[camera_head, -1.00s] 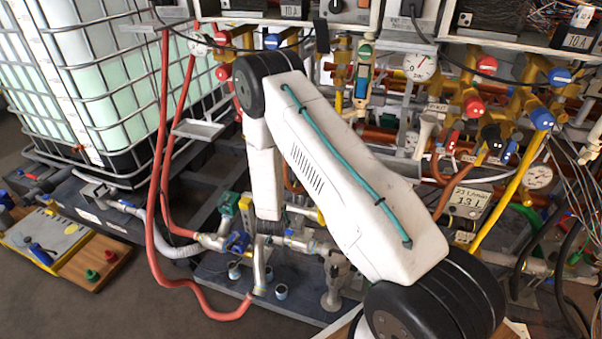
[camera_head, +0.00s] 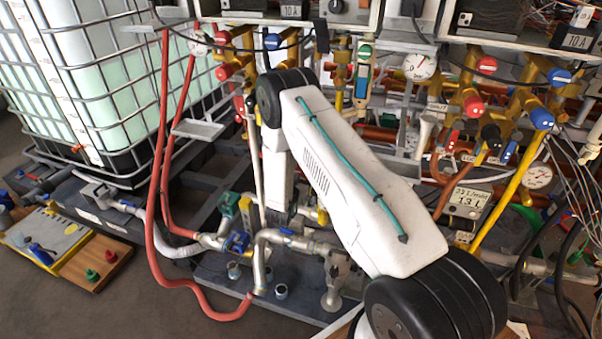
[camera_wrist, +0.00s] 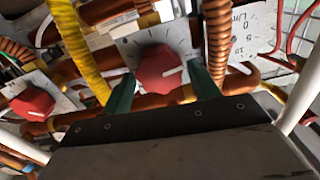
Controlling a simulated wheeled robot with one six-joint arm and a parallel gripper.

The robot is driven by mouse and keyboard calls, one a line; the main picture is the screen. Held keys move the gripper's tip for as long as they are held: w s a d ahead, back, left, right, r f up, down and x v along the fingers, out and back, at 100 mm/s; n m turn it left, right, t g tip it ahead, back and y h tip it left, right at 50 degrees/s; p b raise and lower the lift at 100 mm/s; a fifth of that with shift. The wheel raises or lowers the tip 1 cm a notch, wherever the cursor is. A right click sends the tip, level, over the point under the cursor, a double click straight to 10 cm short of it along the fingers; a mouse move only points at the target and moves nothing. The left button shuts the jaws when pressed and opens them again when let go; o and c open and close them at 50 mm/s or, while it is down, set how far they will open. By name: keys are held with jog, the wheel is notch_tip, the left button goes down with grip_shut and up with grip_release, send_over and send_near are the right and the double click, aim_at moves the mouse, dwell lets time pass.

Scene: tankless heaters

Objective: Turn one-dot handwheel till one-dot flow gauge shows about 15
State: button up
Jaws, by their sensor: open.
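In the wrist view a red knob (camera_wrist: 158,70) with a white pointer line sits on a pale dial plate (camera_wrist: 128,45). My gripper (camera_wrist: 160,76) is open, its two green fingers to the left and right of this knob with gaps visible. A second red knob (camera_wrist: 32,103) is at the left. I cannot make out the dots that tell which knob or gauge is which. In the head view my arm hides my gripper and these knobs.
Copper pipes and a yellow hose (camera_wrist: 78,45) crowd around the knob. A caged tank (camera_head: 95,110) stands at the left.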

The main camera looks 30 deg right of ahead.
jog(key=shift+w+d, duration=0.25)
jog(key=shift+d, duration=0.1)
jog(key=c, duration=0.7)
jog(key=shift+n, duration=2.5)
jog(key=o, duration=0.7)
jog(key=shift+a, duration=0.1)
jog(key=v, duration=0.7)
jog(key=shift+s+a, duration=0.25)
jog(key=shift+a, duration=0.05)
